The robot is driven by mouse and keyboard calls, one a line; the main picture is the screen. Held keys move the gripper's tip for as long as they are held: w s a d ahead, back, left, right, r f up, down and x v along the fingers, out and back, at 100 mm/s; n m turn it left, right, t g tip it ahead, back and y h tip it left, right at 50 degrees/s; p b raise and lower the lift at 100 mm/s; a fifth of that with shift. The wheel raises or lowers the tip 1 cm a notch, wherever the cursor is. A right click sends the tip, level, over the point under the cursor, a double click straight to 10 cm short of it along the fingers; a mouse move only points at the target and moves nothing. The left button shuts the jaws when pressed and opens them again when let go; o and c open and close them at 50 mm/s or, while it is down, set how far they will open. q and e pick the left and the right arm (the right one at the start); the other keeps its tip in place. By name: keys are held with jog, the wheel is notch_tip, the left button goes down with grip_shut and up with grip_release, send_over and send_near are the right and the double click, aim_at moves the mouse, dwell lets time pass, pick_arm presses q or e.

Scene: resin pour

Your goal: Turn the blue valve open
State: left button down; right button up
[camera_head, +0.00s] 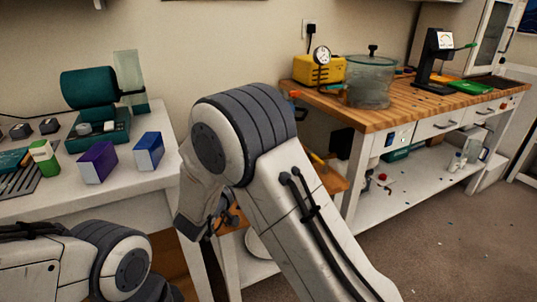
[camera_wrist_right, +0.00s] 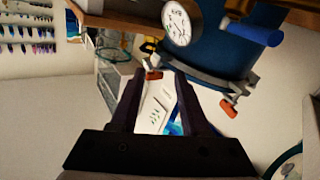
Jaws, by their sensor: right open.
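The blue valve handle (camera_wrist_right: 258,35) shows at the upper right of the right wrist view, beside a brass-coloured fitting (camera_wrist_right: 238,9) above a dark blue pot (camera_wrist_right: 218,48). My right gripper (camera_wrist_right: 160,73) is open, with nothing held between its fingers. The valve handle lies to the right of its fingertips and apart from them. In the head view, my right arm's large links fill the middle and mostly hide that gripper; I cannot make out the valve there. My left arm shows at the lower left, but its gripper is out of view.
A round white gauge (camera_wrist_right: 182,23) and orange-tipped clamps (camera_wrist_right: 229,108) are close around the pot. In the head view, a wooden bench (camera_head: 405,106) at the right holds a clear chamber (camera_head: 371,84) and a yellow box (camera_head: 312,69). A white table (camera_head: 130,184) stands at the left.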

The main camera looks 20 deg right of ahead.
jog(key=s+d+r, duration=0.1)
jog(key=d, duration=0.1)
jog(key=s+d+r, duration=0.2)
jog(key=shift+s+p, duration=0.1)
jog(key=shift+p, duration=0.25)
